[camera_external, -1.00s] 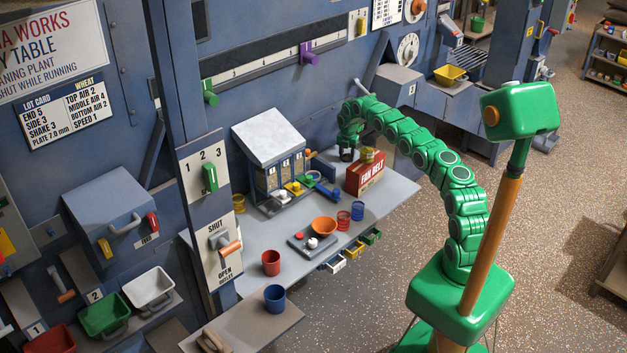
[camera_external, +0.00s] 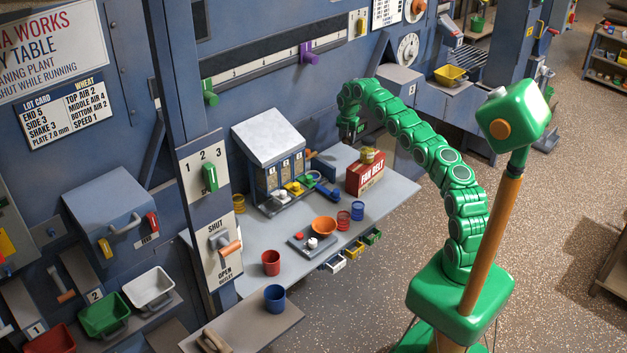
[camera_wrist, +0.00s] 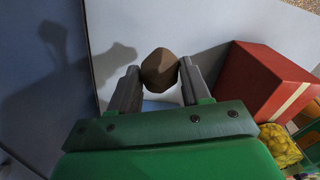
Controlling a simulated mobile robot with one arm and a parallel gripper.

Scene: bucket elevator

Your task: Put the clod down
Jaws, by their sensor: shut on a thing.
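A brown, faceted clod (camera_wrist: 160,70) is pinched between the two grey fingers of my gripper (camera_wrist: 155,88) in the wrist view. My gripper also shows in the external view (camera_external: 350,135), at the far end of the bench, behind the red fan belt box. The clod cannot be made out in the external view. The gripper points down and appears to be above the grey bench top (camera_external: 390,195). The wrist view shows pale surface under the clod, with a shadow of the gripper to the left.
The red fan belt box (camera_external: 366,177) stands close by, also at right in the wrist view (camera_wrist: 265,82), with a yellowish item (camera_external: 372,155) on it. A sampler box with a white lid (camera_external: 268,125) stands left. An orange bowl (camera_external: 324,226) and coloured cups stand nearer.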

